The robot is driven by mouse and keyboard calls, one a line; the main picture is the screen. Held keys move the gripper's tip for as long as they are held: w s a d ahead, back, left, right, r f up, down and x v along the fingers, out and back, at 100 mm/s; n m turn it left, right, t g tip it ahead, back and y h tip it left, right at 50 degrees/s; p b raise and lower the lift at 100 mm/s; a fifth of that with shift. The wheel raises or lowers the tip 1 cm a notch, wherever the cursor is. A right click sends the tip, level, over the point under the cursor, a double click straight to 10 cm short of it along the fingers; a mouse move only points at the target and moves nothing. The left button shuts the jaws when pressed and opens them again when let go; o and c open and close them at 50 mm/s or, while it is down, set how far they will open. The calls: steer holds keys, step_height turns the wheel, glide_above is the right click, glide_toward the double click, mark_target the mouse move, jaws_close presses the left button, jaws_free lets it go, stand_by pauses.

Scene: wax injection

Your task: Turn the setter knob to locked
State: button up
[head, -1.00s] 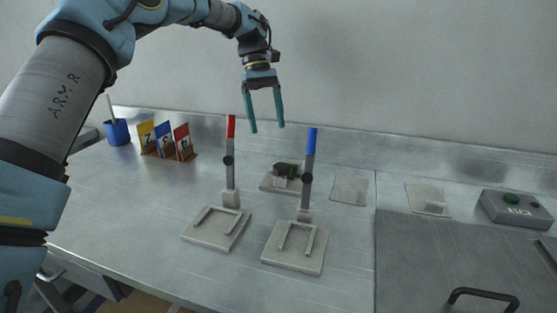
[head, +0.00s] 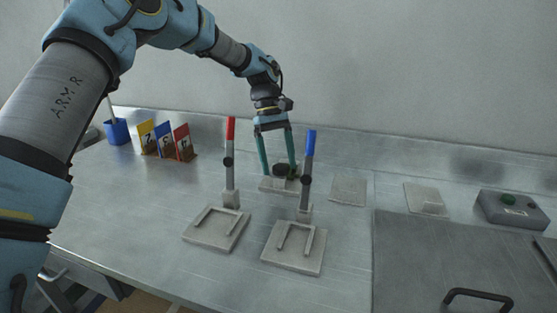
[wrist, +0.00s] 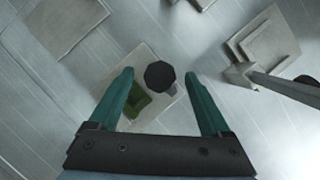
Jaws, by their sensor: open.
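The setter knob, a dark round knob (head: 281,169), stands on a small grey plate (head: 268,186) at the back of the bench. In the wrist view the dark many-sided knob (wrist: 160,75) shows midway between my fingertips, with a gap on each side. A green part (wrist: 138,100) sits beside it on the plate. My gripper (head: 280,172) points down over the plate with its two teal fingers apart and nothing held. The wrist view also shows my gripper (wrist: 160,73). Whether the fingertips are level with the knob or above it I cannot tell.
A red-tipped lever (head: 230,160) and a blue-tipped lever (head: 308,170) stand upright on their fixtures in front of the knob. Flat plates (head: 348,190) lie to the right, then a grey box with a green button (head: 510,200). Numbered cards (head: 164,139) stand at left.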

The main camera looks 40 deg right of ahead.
jaws_close()
stand_by(0.7)
